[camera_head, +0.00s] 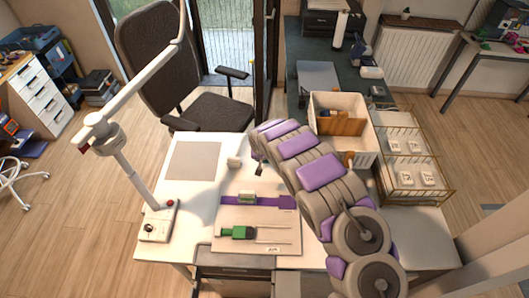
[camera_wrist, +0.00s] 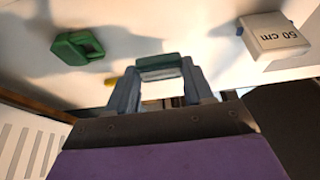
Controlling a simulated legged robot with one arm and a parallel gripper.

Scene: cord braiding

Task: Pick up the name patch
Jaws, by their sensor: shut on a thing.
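In the wrist view, my gripper (camera_wrist: 158,76) is shut on a small green piece (camera_wrist: 158,61) with a pale band under its green edge. I cannot read any name on it, so I cannot tell if it is the name patch. In the head view, my gripper (camera_head: 258,169) is small and dark, over the white table right of a white block (camera_head: 234,162); the piece in it is too small to make out. A small white label with dark lettering (camera_head: 273,249) lies on the pale board (camera_head: 228,247).
In the wrist view, a green part (camera_wrist: 78,47) lies left and a "50 cm" block (camera_wrist: 272,38) right. A lamp base (camera_head: 158,222) stands left, a white bin (camera_head: 365,145) and wire rack (camera_head: 405,160) right.

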